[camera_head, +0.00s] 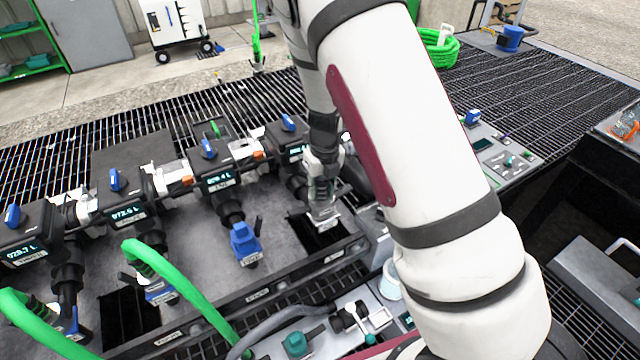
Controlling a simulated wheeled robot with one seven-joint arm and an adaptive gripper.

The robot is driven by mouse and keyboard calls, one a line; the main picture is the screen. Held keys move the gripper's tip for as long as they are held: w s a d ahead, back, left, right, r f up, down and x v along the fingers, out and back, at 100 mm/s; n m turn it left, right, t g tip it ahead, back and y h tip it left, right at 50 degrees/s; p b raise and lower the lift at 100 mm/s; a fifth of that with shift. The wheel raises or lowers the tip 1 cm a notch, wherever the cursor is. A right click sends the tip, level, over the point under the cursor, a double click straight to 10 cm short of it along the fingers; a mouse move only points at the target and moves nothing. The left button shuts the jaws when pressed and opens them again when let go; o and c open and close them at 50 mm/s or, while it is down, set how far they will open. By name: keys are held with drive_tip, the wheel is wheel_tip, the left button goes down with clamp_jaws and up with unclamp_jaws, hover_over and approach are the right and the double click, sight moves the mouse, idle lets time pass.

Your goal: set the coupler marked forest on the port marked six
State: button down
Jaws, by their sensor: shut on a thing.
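My gripper (321,183) is at the right end of the manifold, below the rightmost metering unit (296,150). It is shut on a grey coupler (323,214) with a pale tag, over or in a dark square opening (318,238) in the grey deck. Its seating cannot be told. The tag is too small to read. A blue coupler (244,240) with a tag stands on the deck to the left, below the third unit (219,177). Port labels, including forest and six, cannot be read from here. My arm hides the area to the right.
Green hoses (180,285) arch over the left front, with more blue couplers (160,291) by them. Another dark opening (128,315) lies front left. A teal fitting (295,344) sits on the front ledge. A control panel (500,150) stands at right behind my arm.

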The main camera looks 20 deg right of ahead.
drive_tip(key=shift+f, duration=0.15)
drive_tip(key=c, duration=1.2)
unclamp_jaws()
drive_tip(key=shift+o, duration=0.2)
drive_tip(key=r, duration=0.4)
drive_tip(key=s+r, duration=0.1)
drive_tip(key=r, duration=0.7)
drive_tip(key=shift+s+d, duration=0.15)
drive_tip(key=shift+s, duration=0.05)
